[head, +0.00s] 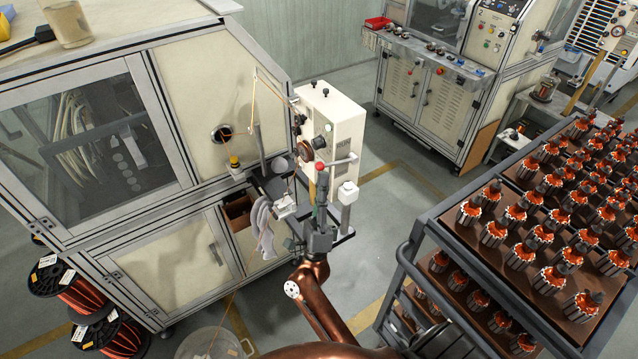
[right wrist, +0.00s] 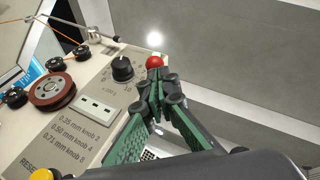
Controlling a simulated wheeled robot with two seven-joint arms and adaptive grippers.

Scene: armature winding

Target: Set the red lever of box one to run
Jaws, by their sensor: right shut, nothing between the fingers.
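The cream winding control box (head: 338,122) stands at the middle of the head view, beside the big machine. A red lever (head: 336,161) shows near its lower front, just above my right gripper (head: 321,190). In the right wrist view, the lever's round red knob (right wrist: 154,62) is right at the tips of my right gripper (right wrist: 156,84). The green fingers are shut with nothing between them. I cannot tell whether they touch the knob. The fingers hide the lever's lower part, and its set position cannot be read. My left gripper is not in view.
A black dial knob (right wrist: 122,68), a brown wheel (right wrist: 52,91) and a yellow button (right wrist: 41,174) are on the box's face, close to my fingers. The large cream machine (head: 190,95) is at left. A rack of armatures (head: 435,222) stands at right. Floor (head: 395,195) is clear between.

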